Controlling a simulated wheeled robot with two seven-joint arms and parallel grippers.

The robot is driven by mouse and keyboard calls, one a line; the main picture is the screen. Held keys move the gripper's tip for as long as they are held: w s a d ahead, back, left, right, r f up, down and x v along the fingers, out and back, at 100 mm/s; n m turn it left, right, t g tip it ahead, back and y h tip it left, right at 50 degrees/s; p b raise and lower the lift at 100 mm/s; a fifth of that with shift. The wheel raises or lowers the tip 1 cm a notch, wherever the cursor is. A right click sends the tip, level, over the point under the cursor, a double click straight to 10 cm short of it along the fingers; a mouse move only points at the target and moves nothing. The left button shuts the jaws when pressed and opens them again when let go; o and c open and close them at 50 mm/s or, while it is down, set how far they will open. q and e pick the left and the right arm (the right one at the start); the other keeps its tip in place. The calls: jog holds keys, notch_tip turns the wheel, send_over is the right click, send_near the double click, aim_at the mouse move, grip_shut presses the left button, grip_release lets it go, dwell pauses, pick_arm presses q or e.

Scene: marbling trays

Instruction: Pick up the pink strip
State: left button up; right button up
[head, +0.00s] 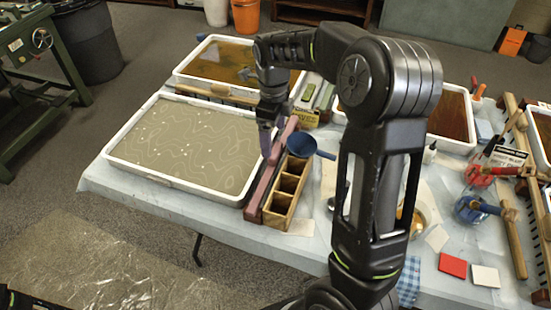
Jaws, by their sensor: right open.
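The pink strip (262,192) is a long, narrow, dusty-pink bar. It lies between the front left tray (190,187) and a wooden compartment box (278,207), running from near to far. My right gripper (266,148) points down at the strip's far half, with its fingers over or beside it. The jaws are open. I cannot tell whether the fingers touch the strip, and the gripper hides part of it. My left gripper is not in view.
A blue scoop (302,144) sits at the box's far end. A yellow box (305,116) stands behind. My right arm covers the table's middle. Jars with red (478,175) and blue (469,207) tops, and red (453,265) and white (485,276) squares, lie right.

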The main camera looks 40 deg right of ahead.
aim_at(273, 148)
jog(key=shift+f, duration=0.55)
jog(key=f, duration=0.5)
jog(key=shift+w+f+p, duration=0.1)
jog(key=shift+w+p, duration=0.1)
jog(key=shift+p, duration=0.2)
jog(key=shift+c, duration=0.2)
jog(key=c, duration=1.2)
